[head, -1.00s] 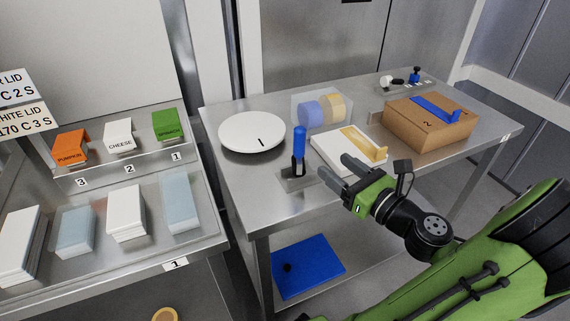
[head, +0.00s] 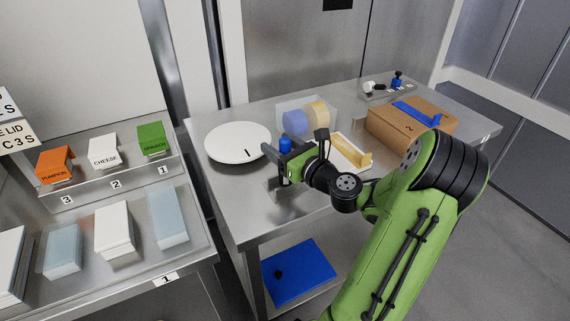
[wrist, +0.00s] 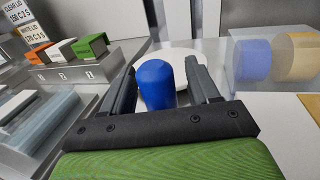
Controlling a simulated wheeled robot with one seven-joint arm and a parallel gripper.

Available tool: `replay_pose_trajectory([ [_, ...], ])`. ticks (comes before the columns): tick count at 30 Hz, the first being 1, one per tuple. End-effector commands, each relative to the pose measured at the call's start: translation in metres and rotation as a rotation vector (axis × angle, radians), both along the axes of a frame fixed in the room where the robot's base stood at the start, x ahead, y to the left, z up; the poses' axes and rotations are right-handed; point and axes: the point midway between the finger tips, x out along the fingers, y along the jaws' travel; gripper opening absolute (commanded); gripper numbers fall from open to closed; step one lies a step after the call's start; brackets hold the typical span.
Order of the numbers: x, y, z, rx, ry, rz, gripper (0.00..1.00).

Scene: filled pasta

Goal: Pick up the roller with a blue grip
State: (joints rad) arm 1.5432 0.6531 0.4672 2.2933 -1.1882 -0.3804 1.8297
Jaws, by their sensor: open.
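The roller with a blue grip (head: 285,145) stands upright in a metal holder (head: 283,199) near the front edge of the steel table. In the head view its lower part is mostly hidden by my gripper. My gripper (head: 276,160) is level with the roller, its fingers pointing toward it. In the wrist view the blue grip (wrist: 157,84) shows between the two open fingers (wrist: 162,88). I cannot tell whether either finger touches it.
A round white plate (head: 238,142) lies just behind the roller. A clear box with blue and yellow rolls (head: 293,122) is behind, a white board (head: 340,155) lies to the right, and a cardboard box (head: 395,132) stands farther right. Another shelf (head: 185,240) is at left.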

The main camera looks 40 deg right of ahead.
Motion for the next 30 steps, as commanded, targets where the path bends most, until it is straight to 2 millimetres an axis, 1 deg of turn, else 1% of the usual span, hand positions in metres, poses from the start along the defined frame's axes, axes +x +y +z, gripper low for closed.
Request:
replay_pose_trajectory([
  [2,0.000,0.000,0.000,0.000,0.000,0.000,0.60],
  [12,-0.001,0.000,0.000,-0.001,0.001,0.001,0.08],
  [14,-0.001,0.000,0.000,-0.001,0.000,0.001,0.01],
  [19,-0.001,0.000,0.001,-0.001,0.000,0.001,0.00],
  [20,-0.001,0.000,0.002,-0.001,0.000,0.001,0.00],
  [22,-0.001,0.000,0.011,-0.004,0.000,0.001,0.00],
  [23,-0.001,0.000,0.017,-0.005,0.000,0.001,0.00],
  [27,0.000,0.001,0.056,-0.007,0.000,0.003,0.00],
  [30,-0.001,0.001,0.081,-0.007,-0.001,0.002,0.00],
])
